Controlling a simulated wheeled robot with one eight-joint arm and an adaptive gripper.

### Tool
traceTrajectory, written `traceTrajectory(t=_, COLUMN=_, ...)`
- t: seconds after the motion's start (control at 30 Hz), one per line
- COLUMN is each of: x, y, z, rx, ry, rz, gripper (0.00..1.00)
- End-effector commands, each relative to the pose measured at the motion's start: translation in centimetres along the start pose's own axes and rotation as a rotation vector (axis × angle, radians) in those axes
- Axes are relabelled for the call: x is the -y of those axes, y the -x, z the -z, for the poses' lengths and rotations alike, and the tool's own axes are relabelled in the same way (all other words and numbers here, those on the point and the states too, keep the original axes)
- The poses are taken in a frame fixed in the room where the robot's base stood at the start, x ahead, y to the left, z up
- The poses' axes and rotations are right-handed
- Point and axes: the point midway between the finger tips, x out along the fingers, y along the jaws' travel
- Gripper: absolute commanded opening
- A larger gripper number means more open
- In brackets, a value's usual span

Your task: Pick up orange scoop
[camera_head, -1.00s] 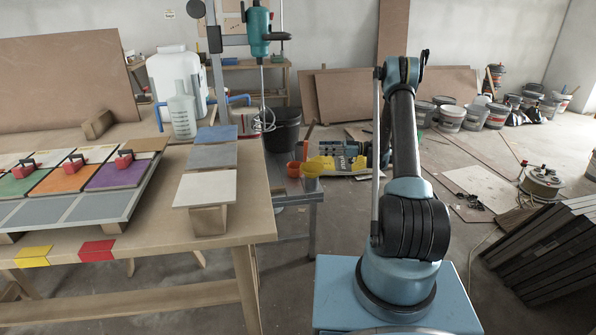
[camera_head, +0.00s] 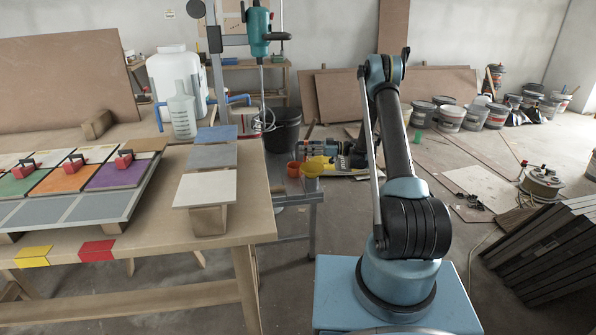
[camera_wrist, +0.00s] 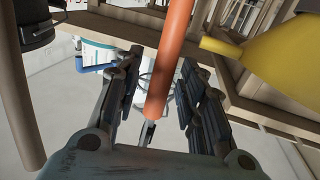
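The orange scoop (camera_head: 293,168) hangs at the edge of the metal stand in the head view, just left of the yellow scoop (camera_head: 312,170). In the wrist view the orange scoop's long handle (camera_wrist: 172,55) runs down from the top edge and ends between my gripper's fingers (camera_wrist: 155,85). Gaps show on both sides of the handle, so my gripper is open around it. The yellow scoop (camera_wrist: 272,52) lies at the upper right, beside the right finger. In the head view my gripper (camera_head: 312,150) is small, just behind the scoops.
The wooden workbench (camera_head: 150,240) with tile samples stands on the left. A black bucket (camera_head: 284,128) and a mixer (camera_head: 257,35) are behind the scoops. In the wrist view, wooden boards (camera_wrist: 125,28) cross behind the fingers. Stacked dark slabs (camera_head: 545,250) stand at right.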

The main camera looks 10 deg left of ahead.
Motion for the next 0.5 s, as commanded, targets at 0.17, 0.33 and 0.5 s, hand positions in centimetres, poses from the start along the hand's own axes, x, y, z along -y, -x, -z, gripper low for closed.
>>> traceTrajectory(t=0.17, x=-0.01, y=0.05, z=0.0, rx=0.0, ry=0.0, rz=0.0, gripper=0.28)
traceTrajectory(t=0.33, x=-0.02, y=0.07, z=0.0, rx=0.0, ry=0.0, rz=-0.001, gripper=0.0)
traceTrajectory(t=0.5, x=-0.02, y=0.07, z=0.01, rx=0.0, ry=0.0, rz=-0.001, gripper=0.0)
